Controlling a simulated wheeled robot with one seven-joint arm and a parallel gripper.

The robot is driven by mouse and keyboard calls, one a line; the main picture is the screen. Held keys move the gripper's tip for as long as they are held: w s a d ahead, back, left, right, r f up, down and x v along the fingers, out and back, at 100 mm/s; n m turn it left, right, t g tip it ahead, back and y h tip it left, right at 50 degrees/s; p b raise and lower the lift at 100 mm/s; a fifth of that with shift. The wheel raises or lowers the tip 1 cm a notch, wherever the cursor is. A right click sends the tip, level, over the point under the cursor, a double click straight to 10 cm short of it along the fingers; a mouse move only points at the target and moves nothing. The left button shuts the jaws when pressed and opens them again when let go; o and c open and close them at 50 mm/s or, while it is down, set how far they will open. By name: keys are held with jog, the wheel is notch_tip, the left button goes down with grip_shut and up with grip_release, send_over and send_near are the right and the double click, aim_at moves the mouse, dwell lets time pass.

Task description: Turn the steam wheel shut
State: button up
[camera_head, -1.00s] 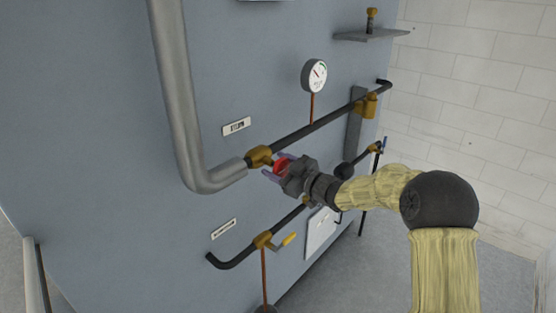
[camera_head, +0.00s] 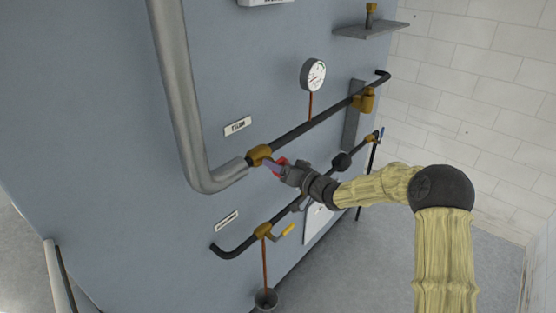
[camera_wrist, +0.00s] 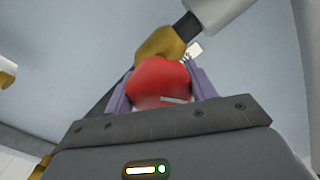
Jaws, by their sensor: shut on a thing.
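The red steam wheel (camera_head: 282,160) sits at the brass valve (camera_head: 259,154) on the upper pipe, mostly hidden by my gripper in the head view. In the wrist view the red wheel (camera_wrist: 158,80) fills the space between my two purple fingers, in front of the brass valve body (camera_wrist: 160,44). My gripper (camera_head: 274,167) is shut on the wheel, one finger on each side of it. A round white gauge (camera_head: 313,75) stands above the same pipe on a copper stem.
A thick grey pipe (camera_head: 180,90) bends into the valve from the left. A lower black pipe (camera_head: 240,247) carries a brass valve with a yellow lever (camera_head: 285,231). A drain cup (camera_head: 266,298) stands below. A grey shelf (camera_head: 370,29) juts out at upper right.

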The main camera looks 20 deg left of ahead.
jog(key=m+p, duration=0.1)
jog(key=m, duration=0.2)
jog(key=shift+f+m+p, duration=0.1)
jog(key=shift+m+p, duration=0.3)
jog(key=shift+f+m+p, duration=0.15)
jog(key=shift+m+p, duration=0.4)
jog(key=shift+m, duration=0.85)
jog(key=o, duration=1)
jog(key=shift+s+d, duration=0.1)
jog(key=shift+d, duration=0.35)
jog(key=b+v, duration=0.5)
jog(key=v, duration=1.1)
jog(key=shift+s+d+b, duration=0.15)
jog(key=shift+d+b, duration=0.1)
jog(key=shift+b, duration=0.05)
